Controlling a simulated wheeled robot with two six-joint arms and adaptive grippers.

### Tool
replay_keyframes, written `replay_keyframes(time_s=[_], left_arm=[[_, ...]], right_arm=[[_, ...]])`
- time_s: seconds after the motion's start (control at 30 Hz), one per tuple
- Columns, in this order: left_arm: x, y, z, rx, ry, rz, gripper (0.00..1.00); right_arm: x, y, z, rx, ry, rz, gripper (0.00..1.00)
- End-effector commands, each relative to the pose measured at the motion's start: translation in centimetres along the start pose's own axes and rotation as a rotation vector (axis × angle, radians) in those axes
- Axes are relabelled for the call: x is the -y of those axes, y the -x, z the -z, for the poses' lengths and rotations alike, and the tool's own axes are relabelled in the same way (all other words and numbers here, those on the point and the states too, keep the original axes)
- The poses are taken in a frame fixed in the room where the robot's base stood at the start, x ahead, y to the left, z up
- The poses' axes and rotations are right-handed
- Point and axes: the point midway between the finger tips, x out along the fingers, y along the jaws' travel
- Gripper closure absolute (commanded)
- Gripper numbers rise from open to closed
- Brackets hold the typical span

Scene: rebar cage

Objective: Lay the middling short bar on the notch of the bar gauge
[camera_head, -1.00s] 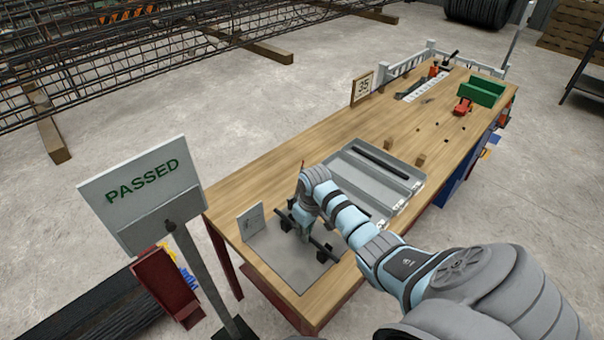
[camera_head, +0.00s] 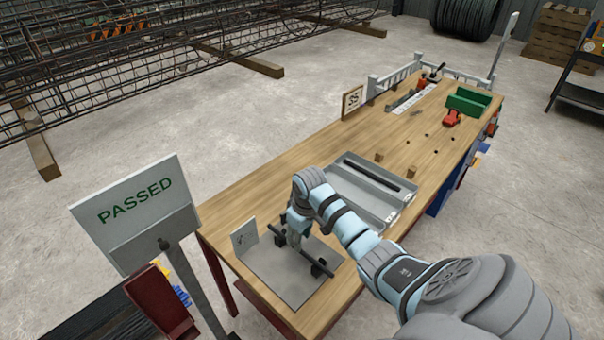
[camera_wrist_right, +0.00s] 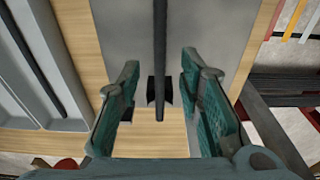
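A short dark bar (camera_head: 287,243) lies on the black blocks of the bar gauge, above a grey plate (camera_head: 273,279). In the right wrist view the bar (camera_wrist_right: 160,50) runs lengthwise, its near end at a black notched block (camera_wrist_right: 152,91). My right gripper (camera_head: 295,240) is above the bar, pointing down. In the wrist view its teal fingers (camera_wrist_right: 160,105) are spread either side of the bar, with gaps between. The grey tray (camera_head: 402,218) beside the gauge holds another dark bar (camera_head: 372,175) in its back compartment. My left gripper is out of view.
A small upright card (camera_head: 244,237) stands at the plate's back edge. A "PASSED" sign (camera_head: 136,200) stands left of the table. Two wooden blocks (camera_head: 411,172), a "35" card (camera_head: 352,101) and a green bin (camera_head: 468,102) are farther along the wooden table.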

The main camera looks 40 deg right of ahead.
Motion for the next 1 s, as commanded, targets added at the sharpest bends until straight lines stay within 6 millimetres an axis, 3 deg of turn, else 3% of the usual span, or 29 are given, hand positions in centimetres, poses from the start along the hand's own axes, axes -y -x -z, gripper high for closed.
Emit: replay_keyframes(time_s=[0.1, 0.33, 1.0], left_arm=[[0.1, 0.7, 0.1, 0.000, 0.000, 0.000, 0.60], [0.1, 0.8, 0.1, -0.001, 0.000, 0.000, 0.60], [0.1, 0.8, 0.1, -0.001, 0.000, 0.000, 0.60]], right_arm=[[-0.1, 3.4, 0.1, -0.003, 0.001, -0.003, 0.67], [0.0, 7.1, 0.1, -0.001, 0.000, 0.000, 0.67], [0.0, 7.4, 0.0, 0.000, -0.001, 0.001, 0.67]])
